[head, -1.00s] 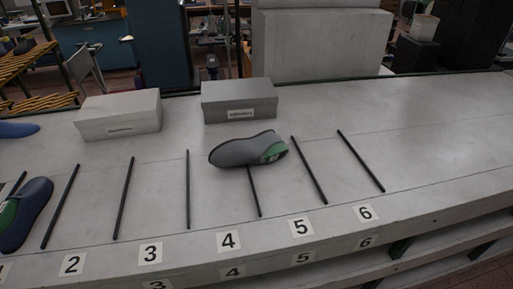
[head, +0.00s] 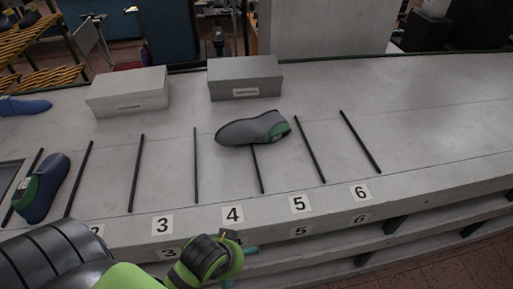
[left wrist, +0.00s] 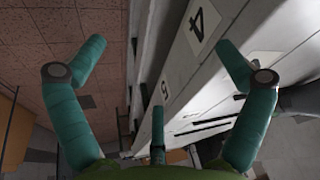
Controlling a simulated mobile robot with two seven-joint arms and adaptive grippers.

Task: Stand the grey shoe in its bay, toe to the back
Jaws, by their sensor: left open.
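The grey shoe (head: 248,130) lies across the far end of the black divider between bays 4 and 5, its green heel patch to the right and its toe to the left. A part of it may show at the right edge of the left wrist view (left wrist: 300,99). My left gripper (head: 236,250) is at the bench's front edge below the number 4, well short of the shoe. In the left wrist view its teal fingers (left wrist: 158,68) are spread apart with nothing between them. My right gripper is not in view.
A white box (head: 128,92) and a grey box (head: 245,78) stand at the back. Black dividers (head: 195,165) separate numbered bays. The right of the bench is clear.

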